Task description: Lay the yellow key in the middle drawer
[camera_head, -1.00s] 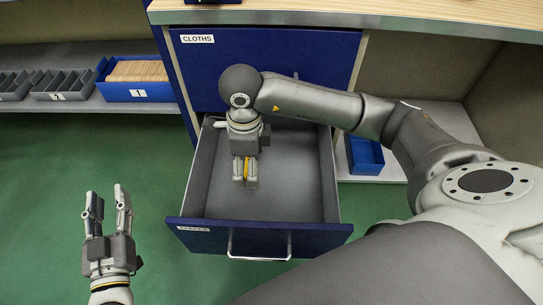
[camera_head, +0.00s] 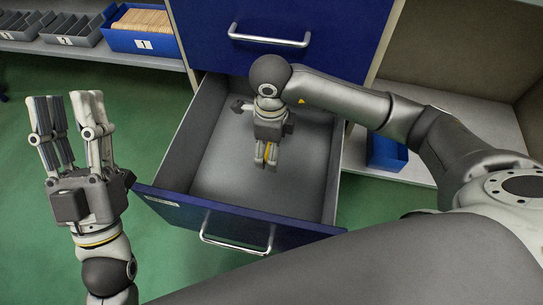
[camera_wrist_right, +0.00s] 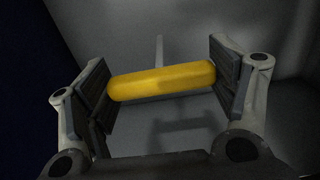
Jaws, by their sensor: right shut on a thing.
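The yellow key shows in the right wrist view (camera_wrist_right: 162,81) as a rounded yellow bar held crosswise between two dark finger pads. In the head view only a thin yellow strip of the key (camera_head: 267,153) shows between the fingers. My right gripper (camera_head: 265,163) is shut on it and points down inside the open drawer (camera_head: 222,168). The drawer is grey inside with a blue front, below a closed blue drawer (camera_head: 280,55). In the right wrist view the grey surface lies below the key; the gap is unclear. My left gripper (camera_head: 67,97) is open and empty, left of the drawer.
The open drawer's metal handle (camera_head: 236,241) faces the front. A blue bin marked 1 (camera_head: 142,40) and grey bins (camera_head: 73,32) stand on a shelf at upper left. Another blue bin (camera_head: 386,152) sits on a shelf to the right. Green floor is clear left of the drawer.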

